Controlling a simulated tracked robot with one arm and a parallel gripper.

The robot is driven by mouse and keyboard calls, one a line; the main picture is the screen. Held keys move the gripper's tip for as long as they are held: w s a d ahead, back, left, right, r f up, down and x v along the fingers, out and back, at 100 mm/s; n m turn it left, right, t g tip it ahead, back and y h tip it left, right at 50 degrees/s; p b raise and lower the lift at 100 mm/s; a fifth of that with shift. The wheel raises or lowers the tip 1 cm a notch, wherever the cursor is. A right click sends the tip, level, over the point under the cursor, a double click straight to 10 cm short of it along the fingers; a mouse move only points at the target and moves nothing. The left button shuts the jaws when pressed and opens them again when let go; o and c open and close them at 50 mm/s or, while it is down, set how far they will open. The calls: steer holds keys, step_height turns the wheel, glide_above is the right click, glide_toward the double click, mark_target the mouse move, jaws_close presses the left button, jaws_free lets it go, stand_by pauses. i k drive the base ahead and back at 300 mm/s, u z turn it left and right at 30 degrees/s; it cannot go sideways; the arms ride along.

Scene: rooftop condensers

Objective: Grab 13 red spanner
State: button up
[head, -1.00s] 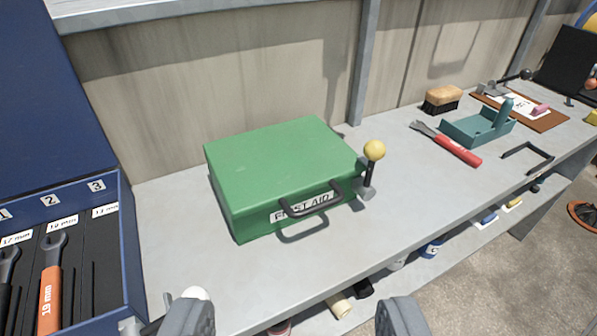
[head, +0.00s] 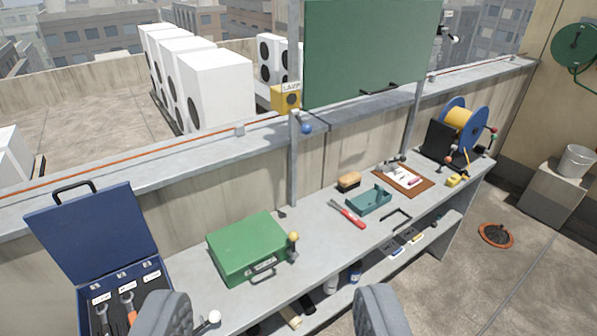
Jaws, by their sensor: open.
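A spanner with a red handle and grey metal head (head: 348,214) lies flat on the grey workbench (head: 310,235), right of the green first aid box. Its size marking cannot be read. My gripper (head: 273,293) shows at the bottom of the view as two grey fingers set wide apart. It is open and empty, apart from the red spanner, which lies beyond it to the upper right. An open blue tool case (head: 82,268) stands at the left. It holds an orange-handled spanner (head: 129,303) and a dark one; the slot at its right looks empty.
A post (head: 294,165) and raised green panel (head: 370,50) stand behind. A lower shelf holds several items.

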mark_target(357, 222)
steer(key=z, duration=0.05)
steer(key=k, duration=0.5)
steer(key=z, duration=1.25)
steer(key=i, duration=2.55)
steer(key=u, duration=2.2)
